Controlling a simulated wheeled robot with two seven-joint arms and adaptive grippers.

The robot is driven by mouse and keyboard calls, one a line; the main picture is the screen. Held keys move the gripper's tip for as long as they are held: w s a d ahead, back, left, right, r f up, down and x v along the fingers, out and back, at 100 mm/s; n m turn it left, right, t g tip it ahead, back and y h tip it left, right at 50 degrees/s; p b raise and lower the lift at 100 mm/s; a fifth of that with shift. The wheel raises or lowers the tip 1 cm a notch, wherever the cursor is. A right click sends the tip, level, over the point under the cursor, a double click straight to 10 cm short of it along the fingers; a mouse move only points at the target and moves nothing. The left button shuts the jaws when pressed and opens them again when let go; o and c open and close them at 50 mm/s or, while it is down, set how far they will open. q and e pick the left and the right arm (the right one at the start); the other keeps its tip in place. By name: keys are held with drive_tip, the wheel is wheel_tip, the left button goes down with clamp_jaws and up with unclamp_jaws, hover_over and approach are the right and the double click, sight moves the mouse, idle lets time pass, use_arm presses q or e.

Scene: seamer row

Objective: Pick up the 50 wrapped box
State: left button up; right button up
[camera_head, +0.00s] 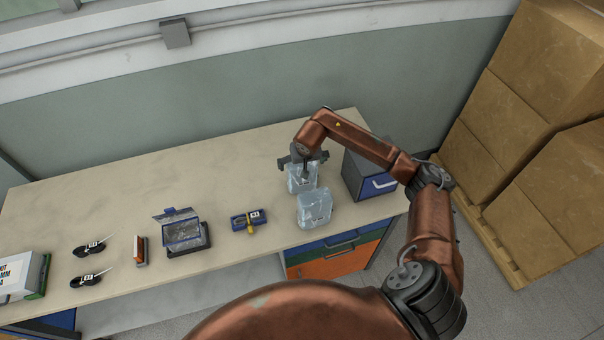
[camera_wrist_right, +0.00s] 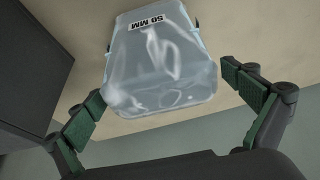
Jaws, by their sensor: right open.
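The 50 wrapped box is a pale, translucent wrapped package with a "50 MM" label. It shows in the right wrist view (camera_wrist_right: 165,65), between and ahead of the two green-padded fingers. In the head view this wrapped box (camera_head: 301,182) stands at the back right of the bench, partly hidden under my right gripper (camera_head: 302,163). My right gripper is open, with its fingers on either side of the box; I cannot tell whether they touch it. A second wrapped box (camera_head: 314,209) stands in front of it, nearer the bench's front edge. My left gripper is not in view.
A dark blue drawer cabinet (camera_head: 368,172) stands close on the right of the wrapped boxes. A blue item with a yellow tool (camera_head: 247,221) and an open clear-lidded case (camera_head: 184,232) lie further left. The bench's back middle (camera_head: 170,175) is clear.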

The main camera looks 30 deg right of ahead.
drive_tip(key=c, duration=1.9)
